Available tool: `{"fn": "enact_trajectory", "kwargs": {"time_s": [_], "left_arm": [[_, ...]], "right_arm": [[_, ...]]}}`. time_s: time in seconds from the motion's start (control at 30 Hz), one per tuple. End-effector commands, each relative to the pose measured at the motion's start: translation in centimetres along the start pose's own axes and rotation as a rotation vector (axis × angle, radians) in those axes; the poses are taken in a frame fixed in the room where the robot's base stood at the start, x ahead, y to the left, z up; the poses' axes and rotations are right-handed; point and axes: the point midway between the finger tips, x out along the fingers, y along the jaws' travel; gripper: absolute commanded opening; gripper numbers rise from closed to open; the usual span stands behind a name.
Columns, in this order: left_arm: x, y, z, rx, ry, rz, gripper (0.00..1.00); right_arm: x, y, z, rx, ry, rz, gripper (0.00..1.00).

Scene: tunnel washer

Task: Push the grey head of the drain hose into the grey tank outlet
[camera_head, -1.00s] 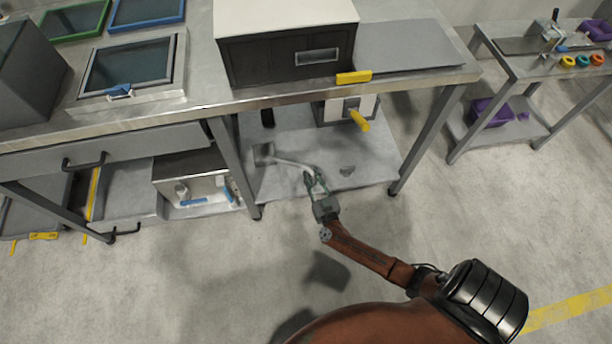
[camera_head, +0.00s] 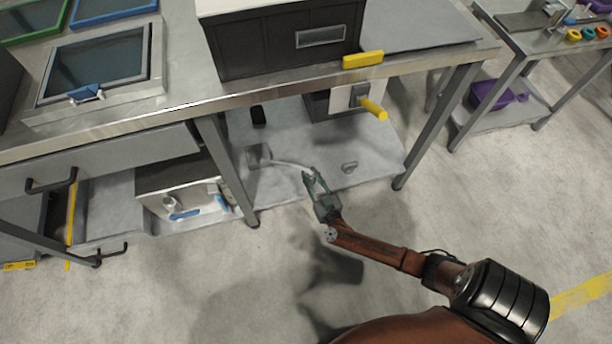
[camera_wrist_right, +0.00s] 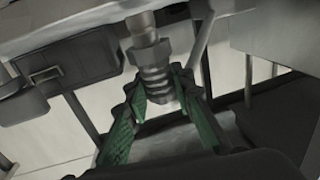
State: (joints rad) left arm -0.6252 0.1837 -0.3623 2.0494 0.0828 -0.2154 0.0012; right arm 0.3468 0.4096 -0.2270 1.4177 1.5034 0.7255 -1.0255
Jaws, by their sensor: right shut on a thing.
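In the head view my right gripper (camera_head: 311,177) reaches under the table, low over the lower shelf, with its fingertips at the end of a pale drain hose (camera_head: 287,163). The hose runs left to a small grey block (camera_head: 258,156) on that shelf. In the right wrist view the green fingers of the right gripper (camera_wrist_right: 162,85) are shut on the grey ribbed hose head (camera_wrist_right: 155,80). A smooth grey collar and a narrower neck continue above it there. I cannot pick out the tank outlet with certainty. My left gripper is not in view.
The steel table (camera_head: 150,105) overhangs the shelf (camera_head: 375,160), with a leg on each side of the hose. A yellow handle (camera_head: 375,109) juts from a box under the table. A small grey loop (camera_head: 349,167) lies right of the gripper. The floor in front is clear.

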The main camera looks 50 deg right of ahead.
Motion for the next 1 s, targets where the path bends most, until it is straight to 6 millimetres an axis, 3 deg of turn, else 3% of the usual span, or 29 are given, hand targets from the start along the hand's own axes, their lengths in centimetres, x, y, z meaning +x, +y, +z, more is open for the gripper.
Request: {"fn": "enact_trajectory", "kwargs": {"time_s": [0.57,0.6,0.83,1.0], "left_arm": [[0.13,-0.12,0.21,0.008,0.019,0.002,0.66],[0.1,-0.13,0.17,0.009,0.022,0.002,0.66],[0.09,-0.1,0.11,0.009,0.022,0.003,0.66],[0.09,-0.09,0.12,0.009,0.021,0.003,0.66]], "right_arm": [[-0.01,-0.09,0.97,0.001,0.0,0.0,0.0],[-0.02,-0.08,0.94,0.001,0.0,0.0,0.24],[0.0,-0.07,0.85,0.001,0.001,0.0,0.4],[0.0,-0.07,0.85,0.001,0.001,0.0,0.4]]}}
